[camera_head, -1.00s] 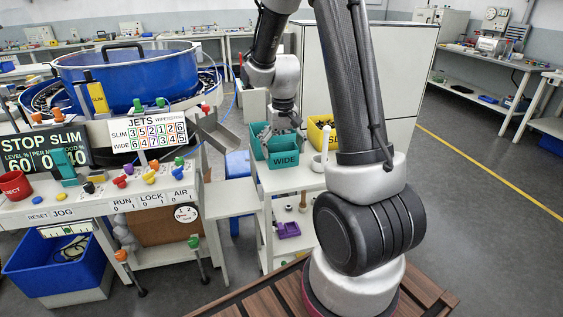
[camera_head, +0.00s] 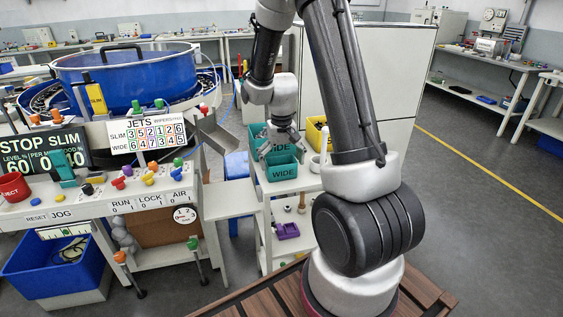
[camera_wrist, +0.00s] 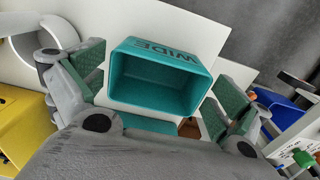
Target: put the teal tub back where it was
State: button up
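The teal tub (camera_head: 283,172), marked WIDE, stands upright and looks empty on the white stand in the head view. In the wrist view the tub (camera_wrist: 158,80) lies between and beyond my fingers, its label at the upper side. My gripper (camera_wrist: 152,95) is open, its green pads spread on either side, with a clear gap at the left pad. In the head view my gripper (camera_head: 279,148) is just behind and above the tub. A second teal tub (camera_head: 256,131) stands behind it, partly hidden by my gripper; a strip of it (camera_wrist: 150,123) shows in the wrist view.
A yellow tub (camera_head: 316,134) stands to the right, close to the teal ones. A white upright object (camera_head: 325,146) is near it. A metal chute (camera_head: 217,135) from the blue bowl feeder (camera_head: 125,75) is at left. A purple part (camera_head: 287,230) is on the lower shelf.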

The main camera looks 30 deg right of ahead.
notch_tip(320, 180, up, 12)
jog(key=s+a+r+n+t, duration=0.1)
jog(key=s+a+r+t, duration=0.1)
jog(key=s+r, duration=0.4)
jog(key=s+a+r+n+t, duration=0.2)
jog(key=s+r, duration=0.3)
jog(key=s, duration=1.2)
jog(key=shift+a+r, duration=0.4)
jog(key=shift+a, duration=0.05)
